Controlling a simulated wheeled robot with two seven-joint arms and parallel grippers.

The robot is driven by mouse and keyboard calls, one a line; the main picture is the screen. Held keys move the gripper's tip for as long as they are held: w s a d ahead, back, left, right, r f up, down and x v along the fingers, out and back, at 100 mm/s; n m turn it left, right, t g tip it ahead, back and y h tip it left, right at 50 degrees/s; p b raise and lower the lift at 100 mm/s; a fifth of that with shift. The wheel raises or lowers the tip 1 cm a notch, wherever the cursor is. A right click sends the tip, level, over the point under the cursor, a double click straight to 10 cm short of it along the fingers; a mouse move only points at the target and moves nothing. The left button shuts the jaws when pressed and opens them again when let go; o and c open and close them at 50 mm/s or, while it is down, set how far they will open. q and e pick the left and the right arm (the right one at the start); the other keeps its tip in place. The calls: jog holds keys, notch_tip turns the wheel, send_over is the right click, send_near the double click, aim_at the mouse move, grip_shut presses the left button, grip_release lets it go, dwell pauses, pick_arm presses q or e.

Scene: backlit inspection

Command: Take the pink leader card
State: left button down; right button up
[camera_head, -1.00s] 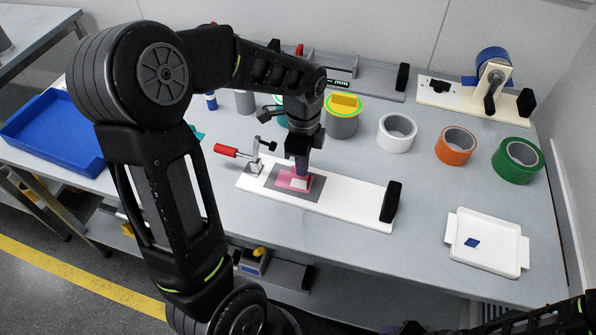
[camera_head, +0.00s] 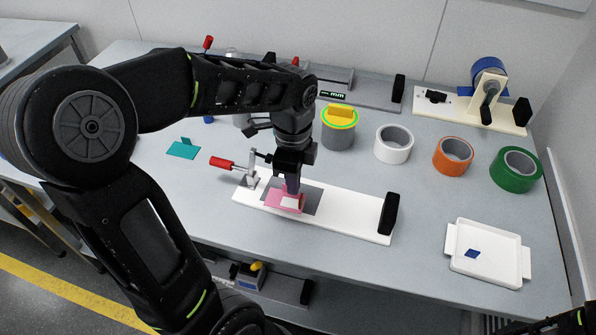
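The pink leader card (camera_head: 272,199) is at the grey pad (camera_head: 311,197) on the long white board (camera_head: 345,220). A small whitish patch shows on it. My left gripper (camera_head: 291,190) points down at the card. Its narrow fingertips look closed on the card's upper part, though the grip is partly hidden by the gripper itself. Whether the card touches the pad is hard to tell.
A red-handled clamp (camera_head: 236,168) stands at the board's left end, a black block (camera_head: 389,213) at its right. A teal card (camera_head: 183,151) lies to the left. White (camera_head: 394,152), orange (camera_head: 441,157) and green (camera_head: 504,174) rolls stand behind. A white tray (camera_head: 490,233) is at right.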

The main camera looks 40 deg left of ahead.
pick_arm(q)
jog(key=s+d, duration=0.1)
jog(key=s, duration=0.3)
jog(key=s+d, duration=0.2)
jog(key=s, duration=0.2)
jog(key=s+d+b, duration=0.1)
jog(key=s, duration=0.4)
jog(key=shift+d, duration=0.25)
